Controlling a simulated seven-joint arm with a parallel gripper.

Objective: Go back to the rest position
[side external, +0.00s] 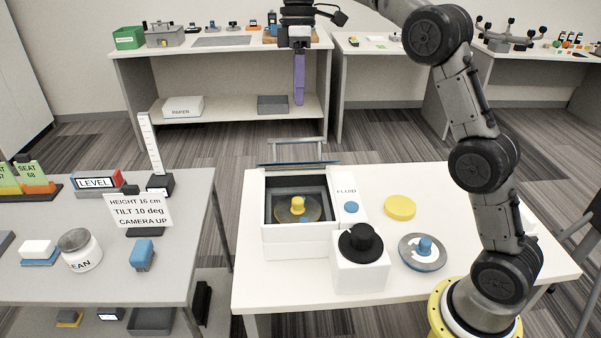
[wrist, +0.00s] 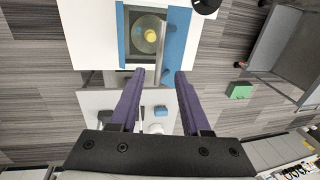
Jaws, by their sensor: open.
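My gripper (side external: 299,98) hangs high in the side external view, with its purple fingers pointing down. There the fingers overlap, so the gap between them is hidden. In the wrist view my gripper (wrist: 160,73) has its two purple fingers spread apart, with nothing between them. It is well clear of the white table (side external: 420,288). On that table stands an open white box (side external: 290,248) holding a round disc with a yellow knob (side external: 297,204). The box also shows in the wrist view (wrist: 122,30), beyond the fingertips.
A white block with a black knob (side external: 360,242), a grey disc with a blue knob (side external: 424,246) and a yellow disc (side external: 399,207) stand on the white table. A grey table (side external: 110,285) with signs and a jar (side external: 79,250) is at left. A back bench (side external: 130,48) carries a green bin (side external: 128,38).

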